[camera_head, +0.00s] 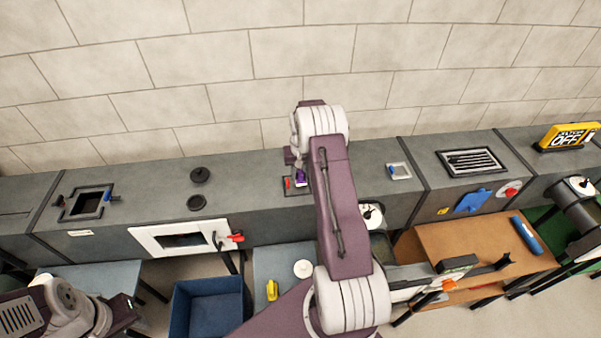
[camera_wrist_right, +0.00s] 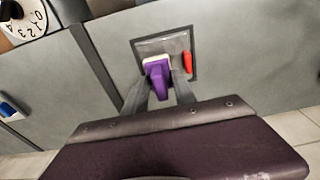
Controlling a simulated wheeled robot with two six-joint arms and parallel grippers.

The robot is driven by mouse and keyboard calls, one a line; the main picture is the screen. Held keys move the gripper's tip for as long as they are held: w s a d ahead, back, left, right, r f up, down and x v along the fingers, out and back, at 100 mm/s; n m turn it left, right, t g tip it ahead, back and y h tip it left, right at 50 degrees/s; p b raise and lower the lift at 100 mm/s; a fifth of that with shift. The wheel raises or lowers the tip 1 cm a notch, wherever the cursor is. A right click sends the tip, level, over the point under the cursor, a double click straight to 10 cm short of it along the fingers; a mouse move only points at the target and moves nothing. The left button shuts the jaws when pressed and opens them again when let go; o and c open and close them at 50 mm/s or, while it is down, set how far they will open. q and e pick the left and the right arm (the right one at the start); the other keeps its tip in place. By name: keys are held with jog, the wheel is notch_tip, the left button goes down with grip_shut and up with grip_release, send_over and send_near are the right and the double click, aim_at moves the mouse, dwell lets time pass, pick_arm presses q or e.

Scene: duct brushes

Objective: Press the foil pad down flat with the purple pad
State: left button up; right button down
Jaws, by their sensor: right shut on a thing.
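My right gripper (camera_wrist_right: 158,88) is shut on the purple pad (camera_wrist_right: 157,75), a purple block with a pale face at its far end. In the head view the purple pad (camera_head: 301,177) shows just left of my right arm, over the duct. A shiny grey foil pad (camera_wrist_right: 172,44) lies inside a dark square frame on the duct, just beyond the purple pad. Whether the pale face touches the foil is not clear.
A red piece (camera_wrist_right: 187,61) is at the right side of the dark frame. The long grey duct (camera_head: 255,190) runs along the tiled wall. A blue bin (camera_head: 210,305) and a wooden table (camera_head: 470,245) stand in front of it. Black knobs (camera_head: 200,175) sit farther left.

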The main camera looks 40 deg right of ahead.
jog(key=shift+f+b, duration=0.35)
jog(key=shift+f, duration=0.15)
dwell(1.2)
notch_tip(320, 180, up, 7)
jog(key=p, duration=0.5)
jog(key=shift+r, duration=0.1)
dwell(0.4)
